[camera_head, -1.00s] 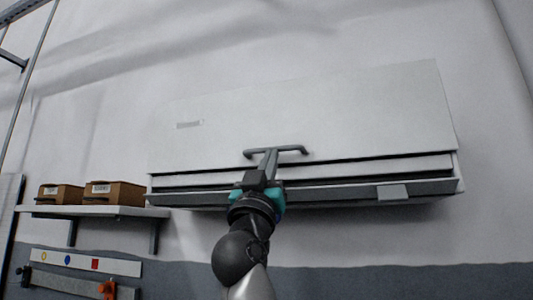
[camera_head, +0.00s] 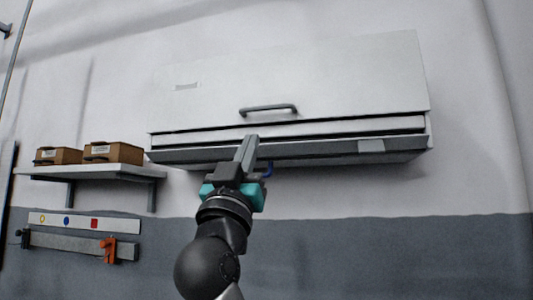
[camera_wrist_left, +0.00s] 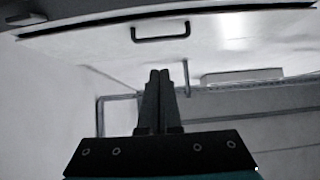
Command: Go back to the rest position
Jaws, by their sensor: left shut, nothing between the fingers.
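My left gripper (camera_head: 248,148) is shut and empty, in front of the lower edge of a white wall cabinet. In the head view its fingertips show below the cabinet's grey handle (camera_head: 268,109), apart from it. The cabinet's white front panel (camera_head: 330,80) slants, and a dark gap runs beneath it. In the left wrist view the shut fingers (camera_wrist_left: 158,75) point up toward the handle (camera_wrist_left: 160,32), with clear space between. My right gripper is in neither view.
A wall shelf (camera_head: 110,171) with two brown boxes (camera_head: 113,152) (camera_head: 57,156) is at the left. Below it are a white strip (camera_head: 84,222) with coloured marks and a grey bar with an orange clamp (camera_head: 108,249). The wall right of my arm is bare.

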